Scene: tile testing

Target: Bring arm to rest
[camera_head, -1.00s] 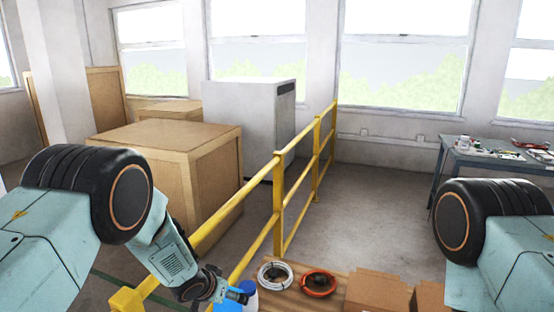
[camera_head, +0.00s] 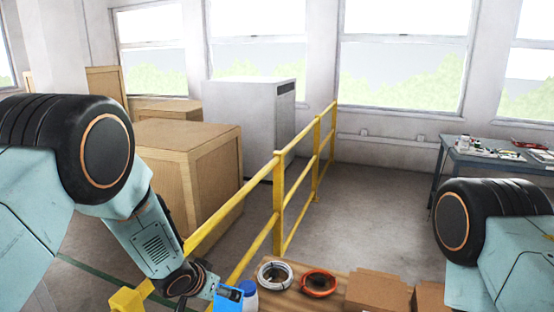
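My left arm comes in from the left, with its large black joint at the left edge and its forearm sloping down to the right. Its wrist ends at the bottom, left of the middle, beside a blue device (camera_head: 229,296) with a small dark screen. The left gripper's fingers cannot be made out there, and I cannot tell whether they touch the device. My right arm shows only its upper part, with a round black joint at the right edge. The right gripper is out of view.
A wooden table (camera_head: 330,275) holds a white cable coil (camera_head: 260,276), an orange coil (camera_head: 319,283), cardboard boxes (camera_head: 377,291) and a white bottle (camera_head: 249,297). A yellow railing (camera_head: 279,205) runs beside it. Crates (camera_head: 190,165) stand behind my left arm. Open floor lies right of the railing.

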